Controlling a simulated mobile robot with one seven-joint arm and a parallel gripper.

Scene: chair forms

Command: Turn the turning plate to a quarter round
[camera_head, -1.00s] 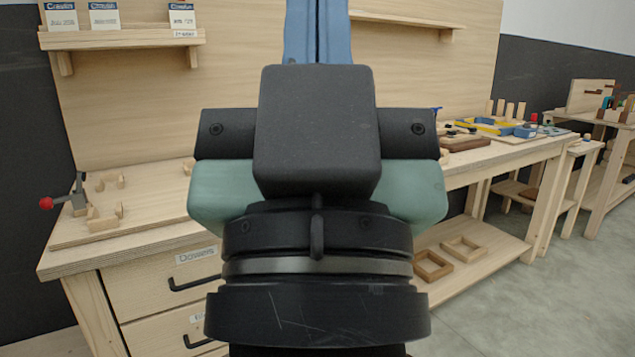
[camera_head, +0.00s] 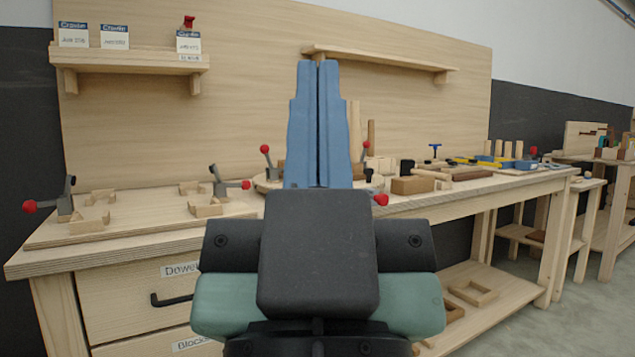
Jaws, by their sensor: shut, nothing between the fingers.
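My gripper (camera_head: 318,66) is in the middle of the view, its two long blue fingers pointing away from me and pressed together with nothing between them. A pale round wooden plate (camera_head: 264,184), which looks like the turning plate, lies on the bench behind the fingers. Only its left edge shows clearly; the fingers and gripper body hide most of it, so I cannot tell how it is turned. Red-knobbed levers (camera_head: 266,150) stand around it. I cannot tell whether the fingers touch anything there.
The wooden bench (camera_head: 130,252) has a board with small wooden blocks and red-knobbed clamps (camera_head: 220,182) on the left. Loose wooden blocks (camera_head: 412,185) and tools lie on the right. Two shelves are on the back panel (camera_head: 250,80). Clear floor (camera_head: 590,310) shows at right.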

